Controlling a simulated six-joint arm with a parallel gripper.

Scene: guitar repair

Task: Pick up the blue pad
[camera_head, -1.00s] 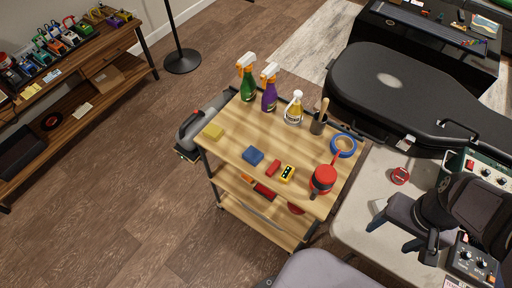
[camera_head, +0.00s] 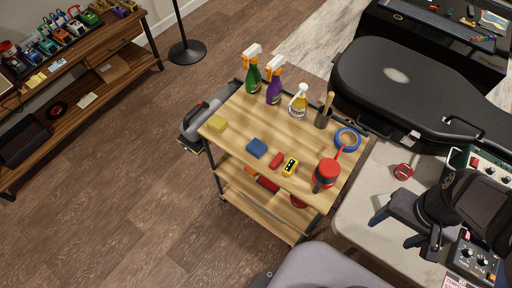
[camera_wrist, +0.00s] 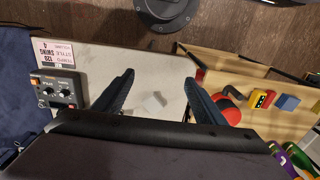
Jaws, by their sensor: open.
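The blue pad (camera_head: 257,148) lies flat on the wooden top of the cart (camera_head: 236,150), left of a small red block and a yellow block. It also shows in the wrist view as a blue block (camera_wrist: 287,102) near the right edge. My gripper (camera_head: 400,232) is at the right in the head view, over the pale table and well apart from the cart. In the wrist view my gripper's two dark fingers (camera_wrist: 160,95) are spread with nothing held between them.
A black guitar case (camera_head: 420,95) lies behind the pale table (camera_head: 362,215).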

